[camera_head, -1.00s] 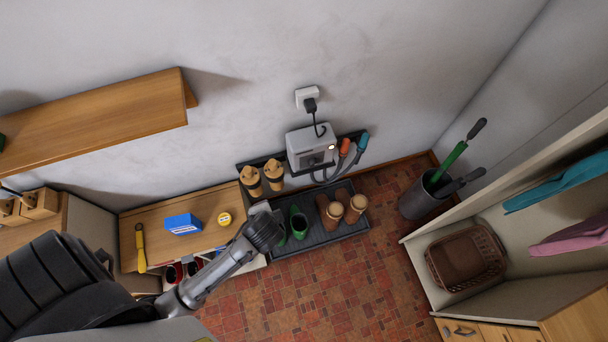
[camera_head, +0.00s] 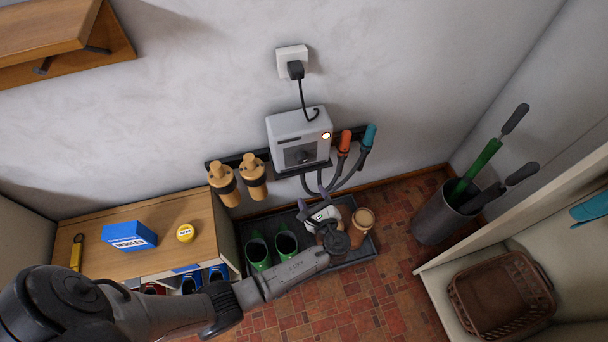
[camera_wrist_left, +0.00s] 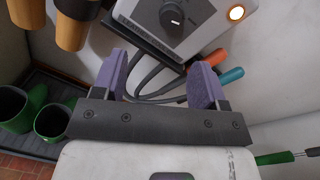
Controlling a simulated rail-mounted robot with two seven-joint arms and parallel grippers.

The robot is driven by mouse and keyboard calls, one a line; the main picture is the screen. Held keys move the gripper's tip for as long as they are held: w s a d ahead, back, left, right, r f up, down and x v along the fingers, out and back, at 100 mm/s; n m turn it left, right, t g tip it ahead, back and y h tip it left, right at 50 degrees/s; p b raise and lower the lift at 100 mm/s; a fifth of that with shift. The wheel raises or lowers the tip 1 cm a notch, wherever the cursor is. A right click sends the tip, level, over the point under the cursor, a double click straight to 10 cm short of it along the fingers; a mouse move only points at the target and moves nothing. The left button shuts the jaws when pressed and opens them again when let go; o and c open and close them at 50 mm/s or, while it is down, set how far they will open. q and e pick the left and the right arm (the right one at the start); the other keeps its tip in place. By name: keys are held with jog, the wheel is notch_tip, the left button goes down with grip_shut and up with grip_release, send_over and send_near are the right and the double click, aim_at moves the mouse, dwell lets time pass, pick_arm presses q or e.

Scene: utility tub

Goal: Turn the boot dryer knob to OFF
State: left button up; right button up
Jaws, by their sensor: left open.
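The boot dryer (camera_head: 297,133) is a light grey box on the wall, with a lit round lamp (camera_head: 326,136) at its upper right. Its dark knob (camera_head: 304,156) sits on a grey front panel; the wrist view shows the knob (camera_wrist_left: 172,17) closer, with a pointer mark too small to read surely. My left gripper (camera_head: 315,200) is below the dryer, apart from it. In the wrist view its two purple-padded fingers (camera_wrist_left: 160,80) are spread and empty, with the knob beyond them. My right gripper is not in view.
Hoses with an orange nozzle (camera_head: 345,141) and a teal nozzle (camera_head: 369,135) hang right of the dryer. Tan boot forms (camera_head: 253,177) hang left. Green boots (camera_head: 286,243) stand on the tray below. A grey bin (camera_head: 440,219) stands right.

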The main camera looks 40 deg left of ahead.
aim_at(303, 162)
pick_arm(q)
jog(key=shift+m+t+y, duration=0.4)
jog(key=shift+m, duration=0.4)
jog(key=b+x, duration=0.1)
jog(key=x, duration=0.3)
jog(key=w+f+b+x, duration=0.1)
jog(key=b+x, duration=0.1)
jog(key=x, duration=0.2)
jog(key=d+f+b+x, duration=0.1)
jog(key=b+x, duration=0.1)
jog(key=x, duration=0.2)
jog(key=shift+w+a, duration=0.3)
jog(key=shift+w, duration=0.25)
jog(key=shift+w+a+r, duration=0.1)
jog(key=shift+w+a, duration=0.25)
jog(key=shift+a, duration=0.2)
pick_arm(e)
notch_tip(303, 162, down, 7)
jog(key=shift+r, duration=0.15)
pick_arm(q)
jog(key=shift+c, duration=0.2)
jog(key=c, duration=0.9)
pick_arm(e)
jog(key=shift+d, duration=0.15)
